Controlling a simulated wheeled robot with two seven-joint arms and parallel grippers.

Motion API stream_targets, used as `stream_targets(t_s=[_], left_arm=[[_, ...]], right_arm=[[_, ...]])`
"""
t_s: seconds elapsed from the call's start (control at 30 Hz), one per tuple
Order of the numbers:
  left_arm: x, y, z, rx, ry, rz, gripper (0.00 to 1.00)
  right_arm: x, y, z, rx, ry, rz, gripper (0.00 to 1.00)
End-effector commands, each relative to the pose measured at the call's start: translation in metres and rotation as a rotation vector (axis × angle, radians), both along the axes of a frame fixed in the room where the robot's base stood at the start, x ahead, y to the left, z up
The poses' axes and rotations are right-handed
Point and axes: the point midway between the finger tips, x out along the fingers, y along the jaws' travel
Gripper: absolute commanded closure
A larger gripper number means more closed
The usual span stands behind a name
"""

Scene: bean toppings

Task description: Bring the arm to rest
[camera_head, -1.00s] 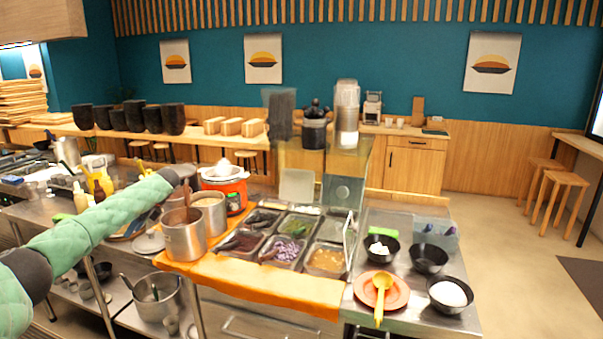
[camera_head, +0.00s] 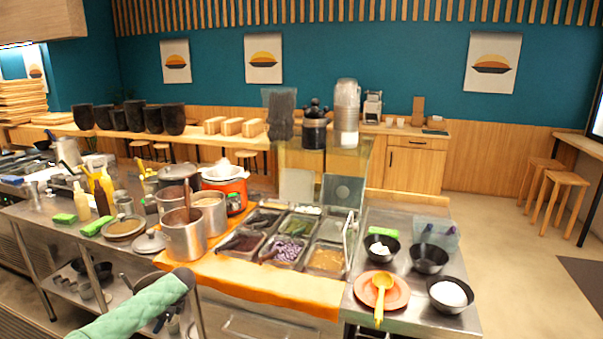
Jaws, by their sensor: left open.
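My left arm (camera_head: 140,312), in a green sleeve, comes in low at the bottom left. It is bent, with a dark joint at its upper end. My left gripper (camera_head: 165,320) hangs below that joint, in front of the counter's front edge and below the counter top. It is small and partly hidden by the arm. It is open, and I see nothing held in it. My right arm and gripper are not in view.
Steel pots (camera_head: 184,240) stand near the counter edge above the left arm. An orange cloth (camera_head: 262,293) lies along the front edge. Topping trays (camera_head: 327,260), black bowls (camera_head: 428,262) and an orange plate (camera_head: 397,293) are to the right. A lower shelf (camera_head: 117,300) is close to the arm.

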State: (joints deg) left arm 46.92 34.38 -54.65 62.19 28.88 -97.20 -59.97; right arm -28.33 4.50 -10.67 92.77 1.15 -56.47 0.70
Motion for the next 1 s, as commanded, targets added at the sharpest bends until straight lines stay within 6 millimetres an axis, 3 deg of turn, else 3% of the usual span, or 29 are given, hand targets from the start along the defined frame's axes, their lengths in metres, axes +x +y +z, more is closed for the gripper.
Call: stream_targets(t_s=[0.1,0.4,0.67,1.0], left_arm=[[-0.023,-0.006,-0.037,-0.019,-0.027,0.025,0.48],[-0.080,-0.017,-0.113,-0.063,-0.110,0.103,0.48],[-0.136,-0.021,-0.171,-0.099,-0.181,0.182,0.48],[-0.214,-0.021,-0.231,-0.141,-0.274,0.300,0.48]], right_arm=[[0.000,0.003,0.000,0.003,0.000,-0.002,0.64],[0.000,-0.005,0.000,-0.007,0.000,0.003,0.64],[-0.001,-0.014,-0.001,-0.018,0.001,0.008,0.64],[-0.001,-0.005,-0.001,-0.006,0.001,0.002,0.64]])
